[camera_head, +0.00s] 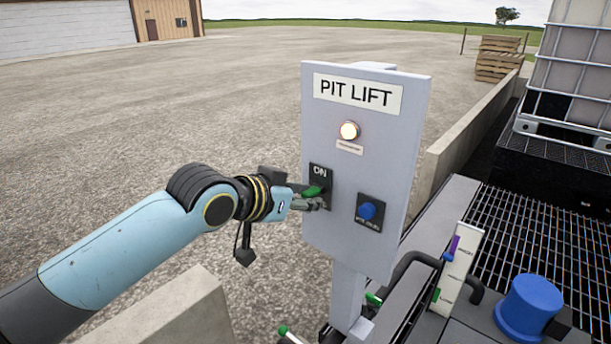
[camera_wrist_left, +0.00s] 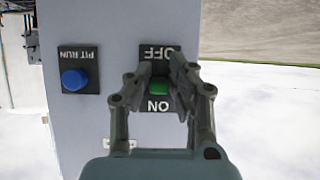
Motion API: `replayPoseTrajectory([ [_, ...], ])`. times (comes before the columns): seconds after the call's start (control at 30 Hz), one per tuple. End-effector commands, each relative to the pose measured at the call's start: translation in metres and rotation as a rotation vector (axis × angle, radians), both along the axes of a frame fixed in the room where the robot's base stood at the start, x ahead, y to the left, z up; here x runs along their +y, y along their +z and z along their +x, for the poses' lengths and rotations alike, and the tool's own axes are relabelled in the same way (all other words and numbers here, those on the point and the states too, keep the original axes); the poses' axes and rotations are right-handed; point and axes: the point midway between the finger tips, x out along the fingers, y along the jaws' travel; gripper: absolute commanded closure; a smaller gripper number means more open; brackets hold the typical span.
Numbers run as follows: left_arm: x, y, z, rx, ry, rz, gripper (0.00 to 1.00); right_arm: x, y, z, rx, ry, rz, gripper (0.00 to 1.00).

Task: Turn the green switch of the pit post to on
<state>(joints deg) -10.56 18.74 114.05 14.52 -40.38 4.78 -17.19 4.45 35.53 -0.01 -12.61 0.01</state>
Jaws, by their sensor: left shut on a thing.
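The grey pit post (camera_head: 385,150) carries a PIT LIFT sign and stands in the middle of the head view. The green switch (camera_head: 311,191) sits on a black plate on its face, with ON at the plate's top. In the upside-down left wrist view the green switch (camera_wrist_left: 158,88) shows between the OFF and ON labels. My left gripper (camera_head: 318,201) is shut on the switch, its fingers on both sides of it in the wrist view (camera_wrist_left: 160,75). The fingers hide part of the switch, so I cannot tell its exact angle. My right gripper is not in view.
A concrete kerb (camera_head: 180,312) lies below my left arm. Metal grating (camera_head: 530,235) and a blue cap (camera_head: 529,303) are at right.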

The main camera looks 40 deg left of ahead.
Motion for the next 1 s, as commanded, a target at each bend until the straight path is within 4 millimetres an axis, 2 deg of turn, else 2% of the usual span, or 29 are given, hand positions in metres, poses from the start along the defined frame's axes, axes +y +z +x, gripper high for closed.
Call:
replayPoseTrajectory([
  [0.03, -0.0004, 0.0079, 0.0017, 0.034, -0.001, 0.002, 1.00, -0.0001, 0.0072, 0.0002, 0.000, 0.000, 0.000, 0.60],
  [0.5, -0.0007, 0.0147, 0.0028, 0.351, -0.002, 0.027, 1.00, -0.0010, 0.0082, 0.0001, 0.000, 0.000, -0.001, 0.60],
  [1.0, -0.0007, 0.0161, 0.0026, 0.434, -0.001, 0.033, 1.00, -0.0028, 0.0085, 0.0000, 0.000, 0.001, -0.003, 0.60],
])
